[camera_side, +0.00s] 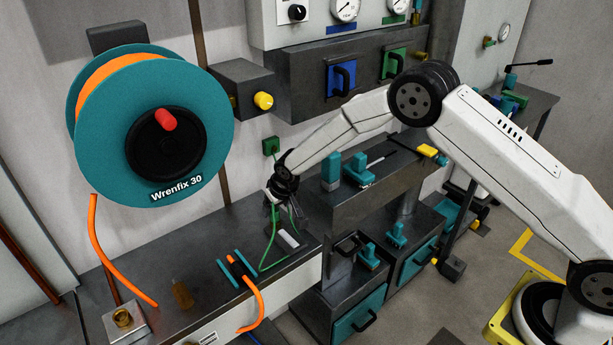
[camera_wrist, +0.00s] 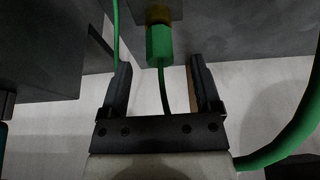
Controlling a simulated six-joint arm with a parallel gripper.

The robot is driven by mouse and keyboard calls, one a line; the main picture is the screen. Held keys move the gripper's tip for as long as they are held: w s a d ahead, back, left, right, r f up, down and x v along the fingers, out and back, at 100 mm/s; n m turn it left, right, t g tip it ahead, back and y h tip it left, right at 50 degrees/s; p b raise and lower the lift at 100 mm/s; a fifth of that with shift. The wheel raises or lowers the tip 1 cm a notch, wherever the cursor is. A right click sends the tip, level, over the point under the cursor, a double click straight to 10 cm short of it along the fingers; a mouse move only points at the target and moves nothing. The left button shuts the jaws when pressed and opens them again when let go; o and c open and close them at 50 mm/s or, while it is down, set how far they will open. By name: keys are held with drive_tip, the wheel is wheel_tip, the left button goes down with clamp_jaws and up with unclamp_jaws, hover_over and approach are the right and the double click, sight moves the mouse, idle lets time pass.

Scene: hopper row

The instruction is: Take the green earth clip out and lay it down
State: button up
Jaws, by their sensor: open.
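The green earth clip (camera_wrist: 158,46) shows in the wrist view as a green cylinder below a brass collar (camera_wrist: 158,14). A thin dark green lead runs down from it between the fingers. My gripper (camera_wrist: 160,63) is open, with one finger to each side of the clip's lower end; I cannot tell whether either touches it. In the side view my gripper (camera_side: 279,196) is above the back of the workbench, beside a green cable (camera_side: 271,245) that hangs to the bench top. The clip cannot be made out there.
A teal reel (camera_side: 205,105) with orange hose stands at left. An orange hose piece with teal clamps (camera_side: 237,267) and a small white block (camera_side: 289,239) lie on the bench (camera_side: 205,240). A dark shelf with teal tools (camera_side: 358,170) is right of my gripper.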

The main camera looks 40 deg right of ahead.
sight(275, 210)
drive_tip(key=shift+x, duration=2.65)
clamp_jaws()
